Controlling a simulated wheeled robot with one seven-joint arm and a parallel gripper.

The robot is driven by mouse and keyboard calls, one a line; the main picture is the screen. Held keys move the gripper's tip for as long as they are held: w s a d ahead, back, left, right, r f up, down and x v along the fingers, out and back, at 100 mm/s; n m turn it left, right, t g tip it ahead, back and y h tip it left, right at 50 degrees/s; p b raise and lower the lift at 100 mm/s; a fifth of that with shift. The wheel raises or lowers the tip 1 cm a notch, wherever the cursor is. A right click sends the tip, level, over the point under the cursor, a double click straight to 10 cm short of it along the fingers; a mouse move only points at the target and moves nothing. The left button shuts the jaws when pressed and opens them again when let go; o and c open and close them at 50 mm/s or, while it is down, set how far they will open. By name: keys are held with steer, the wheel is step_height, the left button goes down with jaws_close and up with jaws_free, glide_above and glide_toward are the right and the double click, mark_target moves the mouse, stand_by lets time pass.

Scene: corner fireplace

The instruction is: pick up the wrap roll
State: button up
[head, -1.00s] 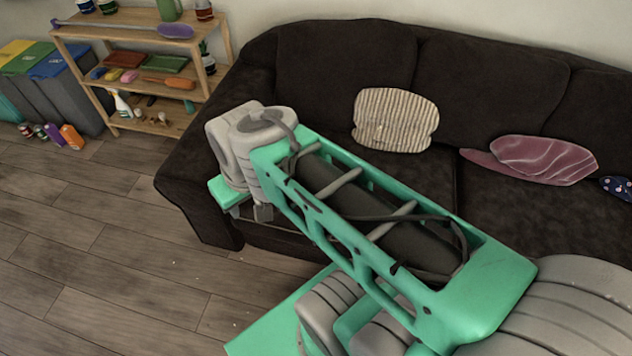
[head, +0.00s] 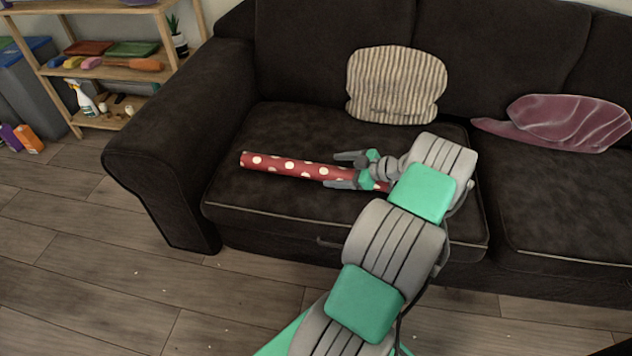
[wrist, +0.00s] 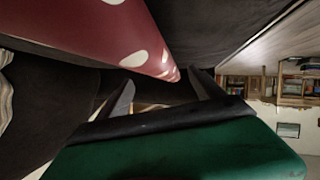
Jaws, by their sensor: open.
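The wrap roll (head: 290,166) is a long red tube with cream dots. It lies on the left seat cushion of the dark sofa, its left end clear and its right part partly hidden behind my gripper and arm. My gripper (head: 340,170) is open, its two fingers pointing left in the head view, close by the roll. The roll looms large at the upper left of the wrist view (wrist: 100,30). There the two fingertips (wrist: 163,92) are apart with nothing seen between them; the roll appears beside them. I cannot tell whether they touch it.
The sofa (head: 160,150) has a left armrest and a backrest behind the seat. A striped cushion (head: 395,85) stands just behind the roll, and a mauve cushion (head: 565,122) lies to the right. A wooden shelf (head: 110,70) stands at the far left. The floor in front is clear.

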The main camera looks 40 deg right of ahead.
mark_target(323, 169)
steer(key=b+x, duration=0.1)
steer(key=x, duration=0.5)
steer(key=shift+w+a+r+b, duration=0.15)
steer(key=shift+w+a+b, duration=0.1)
steer(key=shift+b, duration=0.1)
steer(key=shift+c, duration=0.5)
steer(key=c, duration=1.5)
